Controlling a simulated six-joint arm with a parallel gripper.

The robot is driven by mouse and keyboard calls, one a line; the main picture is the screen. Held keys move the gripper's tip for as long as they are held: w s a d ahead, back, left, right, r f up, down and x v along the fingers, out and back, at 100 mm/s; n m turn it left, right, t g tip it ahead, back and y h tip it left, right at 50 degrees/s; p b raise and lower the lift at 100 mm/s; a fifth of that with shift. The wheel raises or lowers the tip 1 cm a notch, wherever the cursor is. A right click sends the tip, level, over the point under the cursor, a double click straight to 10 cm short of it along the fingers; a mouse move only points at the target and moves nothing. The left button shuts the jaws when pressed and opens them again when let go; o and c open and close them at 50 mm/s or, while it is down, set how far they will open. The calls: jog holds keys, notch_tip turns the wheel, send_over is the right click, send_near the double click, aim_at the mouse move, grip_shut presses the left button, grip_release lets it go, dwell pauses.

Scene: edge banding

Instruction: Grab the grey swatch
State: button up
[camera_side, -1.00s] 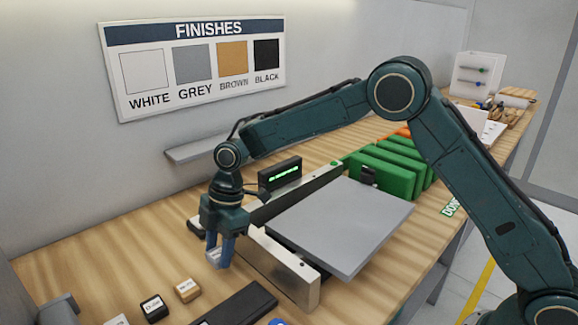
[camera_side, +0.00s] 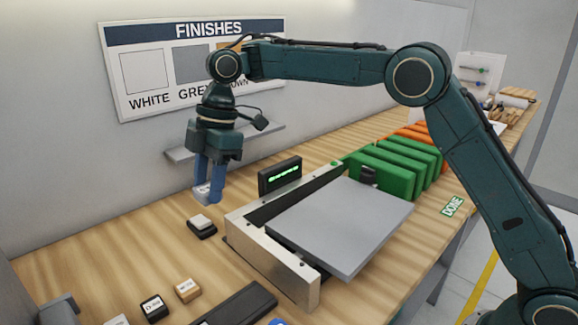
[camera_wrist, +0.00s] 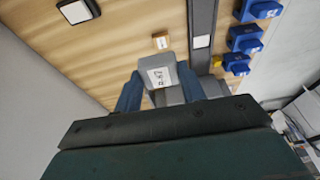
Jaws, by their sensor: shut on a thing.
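The grey swatch (camera_side: 203,193) is a small light grey block. My gripper (camera_side: 208,190) is shut on it and holds it up in the air, left of the metal fence, above the bench. In the wrist view the swatch (camera_wrist: 157,76) sits between the two blue fingers, with a white label facing the camera. The label's text is too small to read surely.
A black pad with a light top (camera_side: 201,226) lies below my gripper. A brown swatch (camera_side: 187,291) and a black swatch (camera_side: 153,307) lie at the front. A grey panel (camera_side: 345,228) lies beside the metal fence (camera_side: 275,262). Green panels (camera_side: 385,170) stand behind. Blue items (camera_wrist: 245,40) show at right.

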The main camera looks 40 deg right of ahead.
jog(key=shift+r, duration=0.3)
jog(key=shift+d, duration=0.15)
dwell(0.5)
